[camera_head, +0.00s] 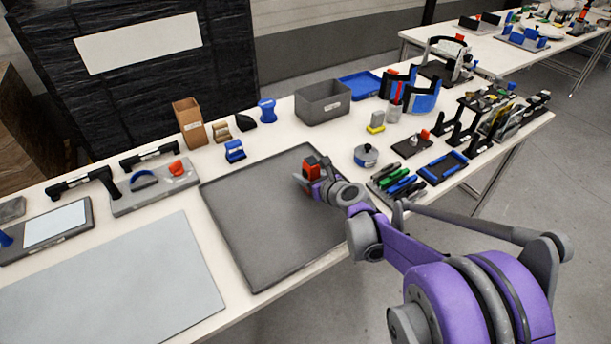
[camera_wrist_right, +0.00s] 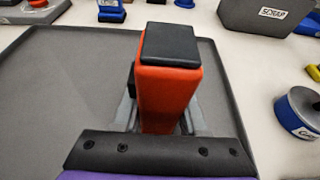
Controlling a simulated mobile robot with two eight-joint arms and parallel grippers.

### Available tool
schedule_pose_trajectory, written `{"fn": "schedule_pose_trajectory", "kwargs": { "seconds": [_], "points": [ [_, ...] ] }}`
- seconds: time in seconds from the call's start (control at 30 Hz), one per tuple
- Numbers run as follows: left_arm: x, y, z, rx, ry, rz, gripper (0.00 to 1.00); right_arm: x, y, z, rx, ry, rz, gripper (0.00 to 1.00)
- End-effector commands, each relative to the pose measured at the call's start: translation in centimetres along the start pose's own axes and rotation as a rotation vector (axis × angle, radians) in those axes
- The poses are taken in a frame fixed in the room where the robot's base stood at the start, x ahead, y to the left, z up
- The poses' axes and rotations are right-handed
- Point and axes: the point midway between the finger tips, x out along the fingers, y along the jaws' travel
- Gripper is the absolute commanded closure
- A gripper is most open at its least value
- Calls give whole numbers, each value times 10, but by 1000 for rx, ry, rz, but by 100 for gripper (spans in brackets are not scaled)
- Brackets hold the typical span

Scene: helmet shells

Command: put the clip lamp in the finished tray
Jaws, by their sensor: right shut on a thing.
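The clip lamp (camera_head: 311,169) is an orange-red block with a dark cap. My right gripper (camera_head: 308,182) is shut on it. In the right wrist view the lamp (camera_wrist_right: 168,85) stands up between the grey fingers, its dark top toward the camera. The large, shallow, dark grey tray (camera_head: 255,225) lies below, with an empty floor. The lamp is over the tray's right part; whether it touches the floor I cannot tell. The tray also shows in the right wrist view (camera_wrist_right: 65,100). My left gripper is in neither view.
A grey scrap bin (camera_head: 323,102) stands behind the tray. A round grey-blue tin (camera_head: 366,156) and several coloured pens (camera_head: 398,183) lie right of it. A blue clip (camera_head: 234,151) is near its back edge. A pale mat (camera_head: 115,285) lies left.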

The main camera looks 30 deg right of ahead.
Motion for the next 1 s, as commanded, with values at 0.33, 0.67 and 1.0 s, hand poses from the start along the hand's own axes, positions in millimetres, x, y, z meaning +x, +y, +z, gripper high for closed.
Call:
{"fn": "schedule_pose_trajectory", "kwargs": {
  "seconds": [0.33, 0.67, 1.0],
  "points": [
    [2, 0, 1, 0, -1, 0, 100, 1, 0, -2, 0, 0, 0, 28],
    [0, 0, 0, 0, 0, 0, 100, 0, 0, 0, 0, 0, 0, 28],
    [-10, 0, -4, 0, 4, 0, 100, -59, -1, 2, 1, 0, -3, 28]
  ]
}}
